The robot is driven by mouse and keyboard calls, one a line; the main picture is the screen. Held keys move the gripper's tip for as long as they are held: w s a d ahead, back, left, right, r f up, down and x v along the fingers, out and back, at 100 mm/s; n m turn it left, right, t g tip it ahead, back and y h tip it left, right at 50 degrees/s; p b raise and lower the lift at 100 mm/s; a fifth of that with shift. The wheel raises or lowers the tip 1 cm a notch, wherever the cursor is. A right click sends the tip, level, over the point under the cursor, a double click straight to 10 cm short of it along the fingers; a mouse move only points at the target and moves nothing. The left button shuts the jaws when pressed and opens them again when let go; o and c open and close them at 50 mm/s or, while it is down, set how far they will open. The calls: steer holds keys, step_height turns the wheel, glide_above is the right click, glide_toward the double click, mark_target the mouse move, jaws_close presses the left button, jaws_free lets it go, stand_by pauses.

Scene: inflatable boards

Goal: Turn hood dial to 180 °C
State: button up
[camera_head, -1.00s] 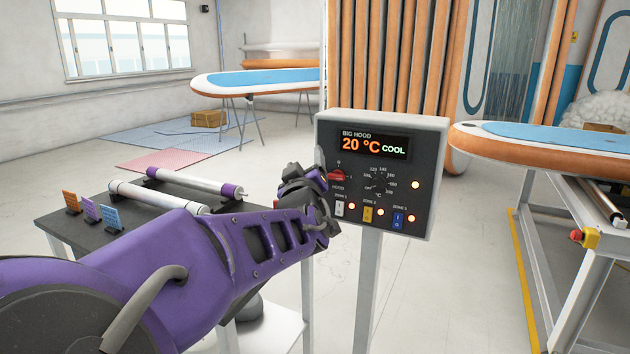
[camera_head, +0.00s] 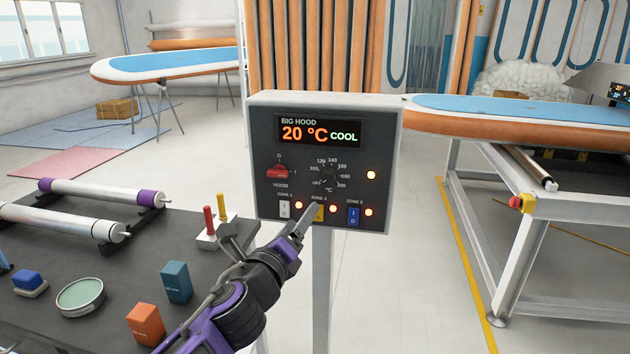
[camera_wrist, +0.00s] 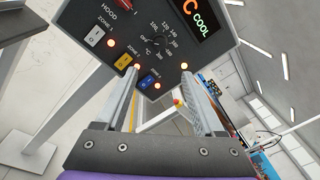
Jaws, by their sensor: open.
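The hood control panel (camera_head: 300,222) is a dark box on a pale post; its display (camera_head: 320,131) reads "BIG HOOD 20 °C COOL". The black hood dial (camera_head: 328,180) sits mid-panel, ringed by marks up to about 200. The dial also shows in the wrist view (camera_wrist: 157,41), beyond the fingers. My gripper (camera_head: 308,220) is in front of the panel's lower part, below the dial, overlapping the yellow zone 2 switch. In the wrist view my gripper (camera_wrist: 165,85) has two fingers spread apart with nothing between them. Contact with the panel cannot be told.
The red hood switch (camera_head: 278,172) is left of the dial. White (camera_head: 284,209) and blue (camera_head: 354,216) zone switches line the bottom. A dark table (camera_head: 120,262) with rollers and small items stands left. An orange-edged board (camera_head: 480,124) on a frame stands right.

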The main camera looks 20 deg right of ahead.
mark_target(328, 180)
steer(key=b+x, duration=0.2)
steer(key=x, duration=1.5)
steer(key=shift+d, duration=0.1)
steer(key=shift+c, duration=0.2)
jaws_close()
